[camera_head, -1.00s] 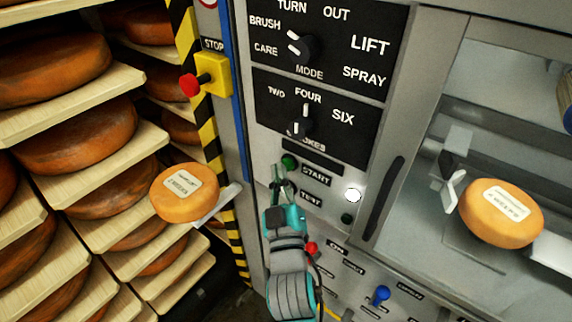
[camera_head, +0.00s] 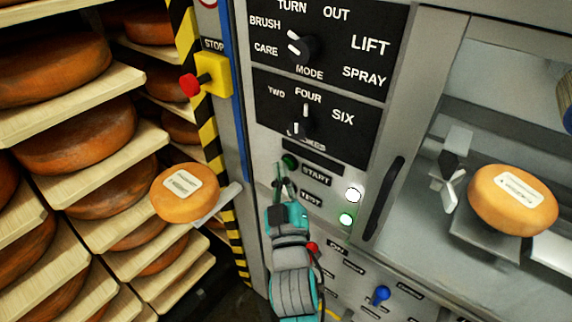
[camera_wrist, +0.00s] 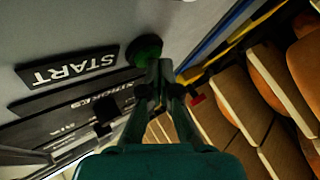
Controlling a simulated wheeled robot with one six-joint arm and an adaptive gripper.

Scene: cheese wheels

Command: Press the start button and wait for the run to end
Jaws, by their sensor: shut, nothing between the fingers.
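The green start button (camera_head: 289,161) sits on the grey control panel, left of the START label (camera_head: 316,177). It also shows in the wrist view (camera_wrist: 144,48), beside the upside-down label. My gripper (camera_head: 279,168) is shut and empty, its tips just below and left of the button in the head view. In the wrist view the fingertips (camera_wrist: 161,66) lie right by the button's edge; I cannot tell whether they touch it.
A red stop button on a yellow box (camera_head: 213,75) is at upper left. Mode (camera_head: 302,45) and strokes (camera_head: 301,122) knobs are above. One cheese wheel (camera_head: 185,193) rests on a support at left, another (camera_head: 513,200) inside the machine. Shelves of cheeses fill the left.

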